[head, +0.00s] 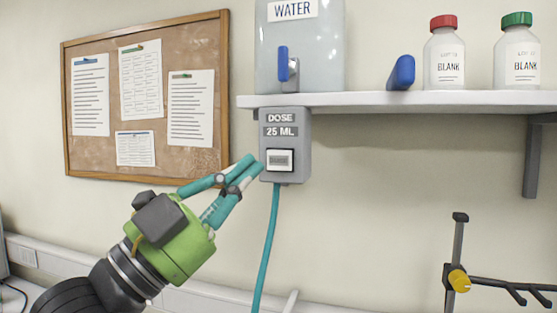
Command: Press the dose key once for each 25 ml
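The dose box (291,175) is a grey unit under the shelf, labelled "DOSE" and "25 ML". Its dose key (279,160) is a pale rectangular button with a grey middle on the front. My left gripper (256,165) has a green body and teal fingers, and comes in from the lower left. Its fingertips meet, shut and empty, right beside the left edge of the box at key height. I cannot tell whether they touch the box; the key's face shows uncovered. The water tank (325,45) with a blue tap stands above. My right gripper is out of view.
A teal hose (268,245) hangs from the box. The white shelf (430,100) carries a blue object (401,73) and two bottles labelled "BLANK", red-capped (445,60) and green-capped (517,55). A stand (455,260) is at lower right. A corkboard (205,160) hangs behind my arm.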

